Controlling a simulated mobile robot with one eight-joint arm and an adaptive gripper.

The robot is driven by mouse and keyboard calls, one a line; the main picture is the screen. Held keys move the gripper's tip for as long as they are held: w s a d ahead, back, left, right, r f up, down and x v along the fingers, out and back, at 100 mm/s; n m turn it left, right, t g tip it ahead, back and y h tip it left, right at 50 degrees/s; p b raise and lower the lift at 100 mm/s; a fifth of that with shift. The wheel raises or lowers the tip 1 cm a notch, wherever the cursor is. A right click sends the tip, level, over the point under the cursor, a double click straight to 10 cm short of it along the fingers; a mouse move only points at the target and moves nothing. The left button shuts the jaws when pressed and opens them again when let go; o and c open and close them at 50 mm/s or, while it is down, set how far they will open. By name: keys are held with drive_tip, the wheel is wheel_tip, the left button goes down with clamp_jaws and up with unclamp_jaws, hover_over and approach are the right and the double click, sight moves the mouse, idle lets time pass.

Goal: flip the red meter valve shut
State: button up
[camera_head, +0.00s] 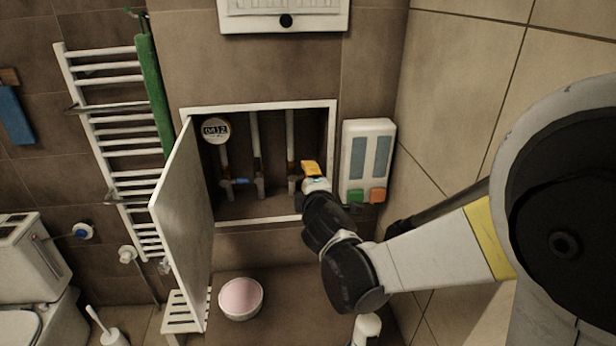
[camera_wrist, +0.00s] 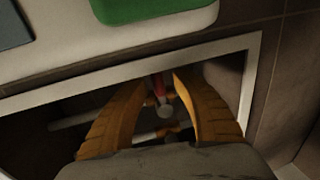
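The red valve handle (camera_wrist: 158,86) shows in the wrist view as a small red piece between my fingertips, with a grey round fitting (camera_wrist: 165,109) just below it. My gripper (camera_wrist: 162,78) has orange fingers that stand apart, one on each side of the red handle. I cannot tell whether either finger touches it. In the head view my gripper (camera_head: 311,168) reaches into the right side of the wall recess and hides the red handle. A round white meter (camera_head: 215,130) sits at the recess's upper left, among pale vertical pipes (camera_head: 256,140).
The recess has a white frame (camera_head: 327,120). Its door (camera_head: 186,220) stands open at the left. A white dispenser (camera_head: 366,150) with green and orange parts hangs close right of my gripper. A small blue handle (camera_head: 241,181) sits on the pipes. A pink basin (camera_head: 240,298) stands below.

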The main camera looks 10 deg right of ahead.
drive_tip(key=s+r, duration=0.2)
drive_tip(key=s, duration=0.9)
drive_tip(key=shift+s+r, duration=0.2)
drive_tip(key=shift+s, duration=0.2)
